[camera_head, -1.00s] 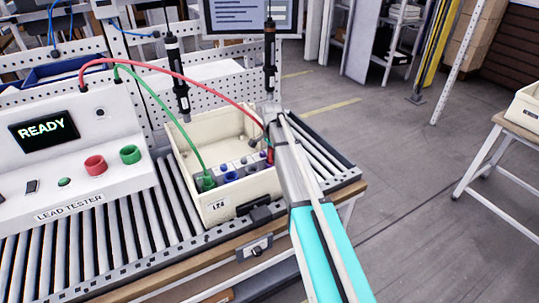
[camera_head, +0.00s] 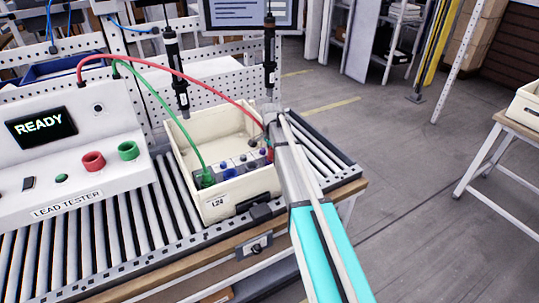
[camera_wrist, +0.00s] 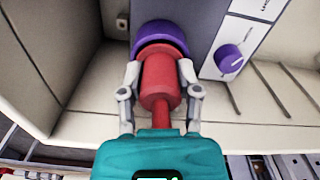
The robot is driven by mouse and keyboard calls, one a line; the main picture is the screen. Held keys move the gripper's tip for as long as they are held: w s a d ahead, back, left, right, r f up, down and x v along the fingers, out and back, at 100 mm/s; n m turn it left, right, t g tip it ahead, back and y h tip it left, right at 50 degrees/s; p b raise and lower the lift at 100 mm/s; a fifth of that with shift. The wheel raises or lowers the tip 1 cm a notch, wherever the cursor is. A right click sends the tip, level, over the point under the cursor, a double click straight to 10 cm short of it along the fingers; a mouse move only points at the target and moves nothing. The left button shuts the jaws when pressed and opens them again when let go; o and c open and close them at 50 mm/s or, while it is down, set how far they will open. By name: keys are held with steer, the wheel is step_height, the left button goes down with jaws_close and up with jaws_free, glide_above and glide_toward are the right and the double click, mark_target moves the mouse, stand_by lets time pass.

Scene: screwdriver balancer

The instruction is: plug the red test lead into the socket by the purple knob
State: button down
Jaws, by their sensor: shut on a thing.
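My gripper (camera_wrist: 160,88) is shut on the red plug (camera_wrist: 160,78) of the red test lead (camera_head: 178,72). The plug's front end meets a socket with a purple ring (camera_wrist: 160,35) on the grey unit inside the cream bin. How deep the plug sits in the ring cannot be told. The purple knob (camera_wrist: 228,57) is on a white panel to the right of the ring in the wrist view. In the head view my arm hides most of the gripper and socket at the bin's right end. The lead arches over from the lead tester (camera_head: 75,170).
The cream bin (camera_head: 236,203) stands on the roller conveyor (camera_head: 125,235). A green lead (camera_head: 165,105) runs from the tester to the bin's left end. Two hanging screwdrivers (camera_head: 176,70) (camera_head: 269,55) are close above and behind the bin. The tester's screen reads READY.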

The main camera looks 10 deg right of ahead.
steer(key=shift+c, duration=1.1)
jaws_free()
steer(key=shift+w, duration=0.1)
steer(key=shift+r, duration=0.15)
